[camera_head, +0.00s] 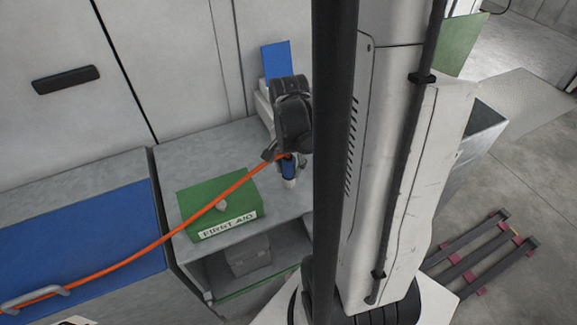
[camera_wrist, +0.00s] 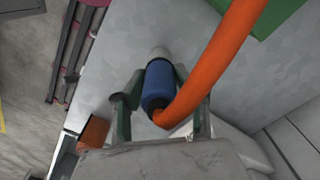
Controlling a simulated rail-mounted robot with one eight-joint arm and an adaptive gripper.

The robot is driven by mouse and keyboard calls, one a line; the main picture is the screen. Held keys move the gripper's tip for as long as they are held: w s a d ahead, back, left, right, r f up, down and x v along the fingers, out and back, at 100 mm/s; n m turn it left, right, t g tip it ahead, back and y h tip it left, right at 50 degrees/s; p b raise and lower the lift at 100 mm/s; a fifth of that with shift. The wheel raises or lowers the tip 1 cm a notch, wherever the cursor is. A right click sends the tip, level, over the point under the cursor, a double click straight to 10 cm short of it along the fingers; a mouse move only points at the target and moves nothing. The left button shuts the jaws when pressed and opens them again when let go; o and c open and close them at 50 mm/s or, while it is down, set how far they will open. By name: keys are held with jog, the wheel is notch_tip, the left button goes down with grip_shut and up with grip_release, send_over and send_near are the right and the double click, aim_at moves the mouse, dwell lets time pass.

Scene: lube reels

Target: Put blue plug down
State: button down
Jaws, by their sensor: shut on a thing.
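The blue plug (camera_head: 288,170) hangs roughly upright below my gripper (camera_head: 283,158), with its pale tip down near the grey bench top (camera_head: 190,150). I cannot tell whether the tip touches the bench. In the wrist view the blue plug (camera_wrist: 157,88) sits between the two fingers of my gripper (camera_wrist: 157,82), which are shut on it. An orange hose (camera_wrist: 215,62) bends out of the plug. In the head view the orange hose (camera_head: 150,248) runs down to the left.
A green first aid box (camera_head: 215,200) stands left of the plug, with the hose crossing over it. A blue panel (camera_head: 278,60) stands behind my gripper. A blue-topped cabinet (camera_head: 80,235) is at the left. Bare bench surface lies around the plug.

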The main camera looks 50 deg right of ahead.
jog(key=shift+f, duration=0.1)
jog(key=shift+f, duration=0.1)
jog(key=c, duration=1.3)
grip_release()
jog(key=shift+c, duration=0.2)
notch_tip(320, 180, up, 12)
jog(key=shift+a+r+p, duration=0.1)
jog(key=shift+p, duration=1)
jog(key=shift+r, duration=0.1)
